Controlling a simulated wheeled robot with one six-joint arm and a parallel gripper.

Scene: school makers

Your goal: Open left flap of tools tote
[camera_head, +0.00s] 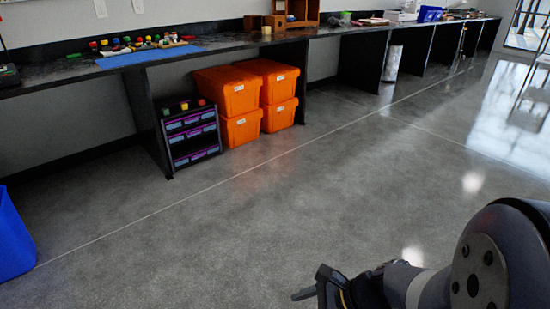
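Orange totes with lids stand on the floor under the counter, in two stacks of two. The upper front tote (228,91) and the upper back tote (268,80) look closed on top. Below them are the lower front tote (241,129) and the lower back tote (279,115). Each has a small white label, too small to read, so I cannot tell which is the tools tote. My gripper (312,291) is at the bottom edge, well in front of the totes and touching none of them. Its fingers are partly cut off, so their opening is unclear.
A dark drawer unit (191,137) with purple-edged drawers stands left of the totes. The long dark counter (235,40) runs above, carrying a blue mat (150,56) and colourful blocks. A blue bin (13,240) stands at left. The grey floor (270,210) before the totes is clear.

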